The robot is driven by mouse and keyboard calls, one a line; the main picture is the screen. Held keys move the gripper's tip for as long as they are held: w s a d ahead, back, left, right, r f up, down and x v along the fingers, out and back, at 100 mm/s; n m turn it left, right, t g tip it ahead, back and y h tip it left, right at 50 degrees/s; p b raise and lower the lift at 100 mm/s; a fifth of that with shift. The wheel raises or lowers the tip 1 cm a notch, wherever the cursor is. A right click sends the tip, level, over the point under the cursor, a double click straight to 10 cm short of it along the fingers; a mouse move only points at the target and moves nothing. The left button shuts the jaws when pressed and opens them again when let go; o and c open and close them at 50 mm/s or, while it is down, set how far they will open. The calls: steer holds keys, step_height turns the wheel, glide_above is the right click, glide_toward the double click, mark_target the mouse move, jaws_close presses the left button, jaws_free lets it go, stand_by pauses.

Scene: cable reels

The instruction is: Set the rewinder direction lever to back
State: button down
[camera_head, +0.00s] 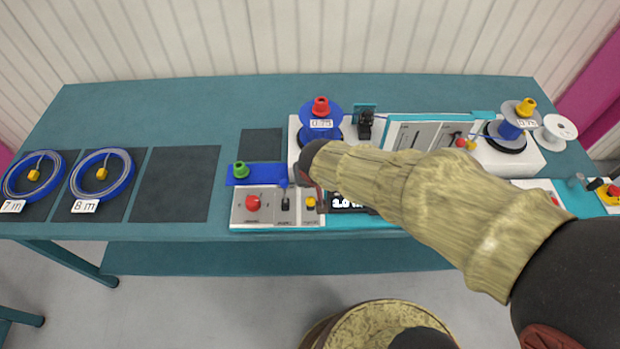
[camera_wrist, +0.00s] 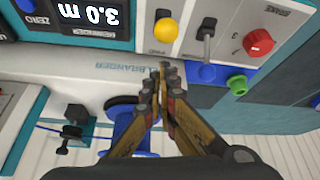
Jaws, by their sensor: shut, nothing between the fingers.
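The rewinder control panel (camera_head: 268,219) is at the front of the bench, with a small black lever (camera_head: 285,203) between a red knob (camera_head: 253,203) and a yellow knob (camera_head: 311,203). In the wrist view the lever (camera_wrist: 208,28) stands in its slot between the yellow knob (camera_wrist: 167,31) and the red knob (camera_wrist: 258,42). The labels by the lever are too small to read. My gripper (camera_wrist: 163,72) is shut and empty, its tips apart from the lever, over the machine edge. In the head view my arm partly hides it.
A green knob (camera_head: 240,170) sits on a blue block behind the panel. A display (camera_wrist: 88,14) reads 3.0 m. A blue reel with a red knob (camera_head: 321,106) stands behind my gripper. Two blue cable coils (camera_head: 102,174) lie at left; a dark mat (camera_head: 176,184) beside them is empty.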

steer(key=shift+r, duration=0.2)
steer(key=shift+w+r+p, duration=0.1)
steer(key=shift+r+p, duration=0.35)
steer(key=shift+r, duration=0.25)
